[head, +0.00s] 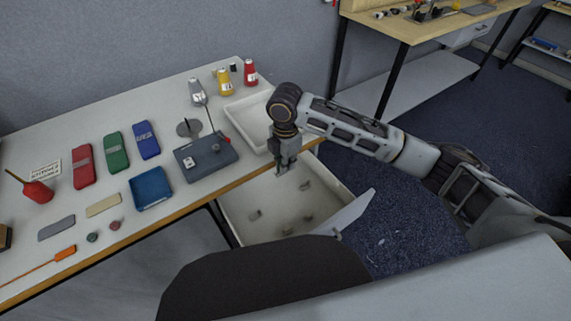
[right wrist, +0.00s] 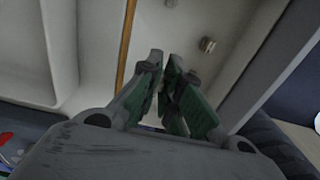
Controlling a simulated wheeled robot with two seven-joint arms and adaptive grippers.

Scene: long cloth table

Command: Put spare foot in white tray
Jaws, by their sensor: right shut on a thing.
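My right gripper (head: 282,170) points down over the open drawer (head: 240,230), just off the table's front edge. It is shut on a small dark thing, probably a spare foot, mostly hidden between the green-padded fingers in the right wrist view (right wrist: 166,68). Several small grey feet lie in the drawer, one of them at the left (head: 255,215); one also shows in the right wrist view (right wrist: 207,45). The white tray (head: 246,117) lies on the table behind and left of the gripper, partly hidden by my arm. My left gripper is out of view.
A dark grey device (head: 206,158) sits left of the tray at the table edge. Grey, yellow (head: 224,82) and red (head: 250,73) bottles stand behind the tray. Coloured cases and a blue tray (head: 151,189) lie farther left. A workbench (head: 420,25) stands behind.

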